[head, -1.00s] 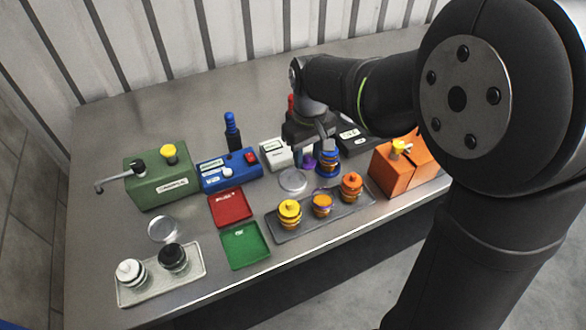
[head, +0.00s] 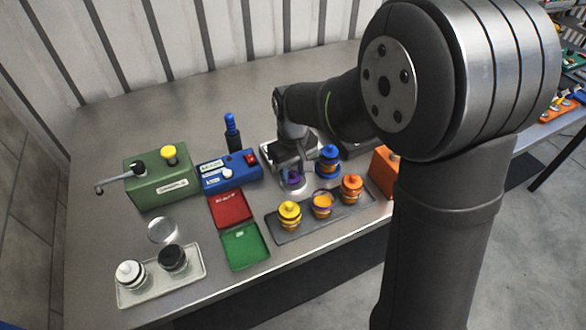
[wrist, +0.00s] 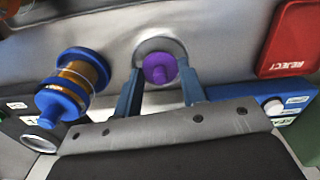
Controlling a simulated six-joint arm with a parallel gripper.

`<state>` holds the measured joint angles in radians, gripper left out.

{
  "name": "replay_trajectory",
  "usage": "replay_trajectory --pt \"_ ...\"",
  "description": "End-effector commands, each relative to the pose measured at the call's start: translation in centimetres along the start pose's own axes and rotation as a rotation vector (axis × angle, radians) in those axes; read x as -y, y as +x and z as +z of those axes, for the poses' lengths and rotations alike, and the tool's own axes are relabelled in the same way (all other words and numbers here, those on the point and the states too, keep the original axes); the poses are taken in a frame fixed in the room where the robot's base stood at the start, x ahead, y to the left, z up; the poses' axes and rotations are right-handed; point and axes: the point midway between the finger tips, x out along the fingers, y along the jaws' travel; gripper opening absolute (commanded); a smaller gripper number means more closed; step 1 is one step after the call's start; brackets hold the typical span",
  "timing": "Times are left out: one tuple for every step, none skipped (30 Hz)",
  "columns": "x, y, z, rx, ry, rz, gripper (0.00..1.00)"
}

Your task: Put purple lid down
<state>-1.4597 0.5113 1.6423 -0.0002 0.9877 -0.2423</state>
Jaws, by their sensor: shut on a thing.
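The purple lid (wrist: 160,68) is between the two fingers of my gripper (wrist: 160,85) in the wrist view. My gripper is shut on it. In the head view, my gripper (head: 292,178) and the purple lid (head: 293,180) are over the round silver disc (head: 294,190) on the table. The disc (wrist: 158,45) shows behind the lid in the wrist view. I cannot tell whether the lid touches the disc. The open jar with a purple rim and orange contents (head: 322,203) stands in the dark tray (head: 290,236), between the yellow-lidded and orange-lidded jars.
A blue-lidded jar (head: 328,165) stands close to the right of my gripper. The red tray (head: 231,208), green tray (head: 245,247) and blue box (head: 228,172) are to the left. A white tray (head: 190,280) holds white-lidded and black-lidded jars. The table's back left is clear.

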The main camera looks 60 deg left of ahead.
Motion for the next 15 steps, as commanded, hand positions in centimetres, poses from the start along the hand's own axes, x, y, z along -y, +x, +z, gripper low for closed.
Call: replay_trajectory --pt "0.00 0.19 0.02 0.001 0.000 0.000 0.16" --pt "0.00 0.28 0.02 0.001 0.000 0.000 0.16" --pt "0.00 0.40 0.02 0.001 0.000 0.000 0.16" --pt "0.00 0.49 0.02 0.001 0.000 0.000 0.16" --pt "0.00 0.58 0.02 0.001 0.000 0.000 0.16" --pt "0.00 0.71 0.02 0.000 0.000 0.000 0.16" --pt "0.00 0.80 0.02 0.000 0.000 0.000 0.16" --pt "0.00 0.89 0.02 0.001 0.000 0.000 0.16" --pt "0.00 0.96 0.02 0.001 0.000 0.000 0.16" --pt "0.00 0.96 0.02 0.000 0.000 0.000 0.16" --pt "0.00 0.94 0.01 0.000 0.000 0.000 0.16" --pt "0.00 0.94 0.01 0.000 0.000 0.000 0.41" --pt "0.00 0.93 0.01 0.000 0.000 0.000 0.47" --pt "0.00 0.93 0.01 0.000 0.000 0.000 0.53" --pt "0.00 0.92 0.01 0.000 0.000 0.000 0.59"
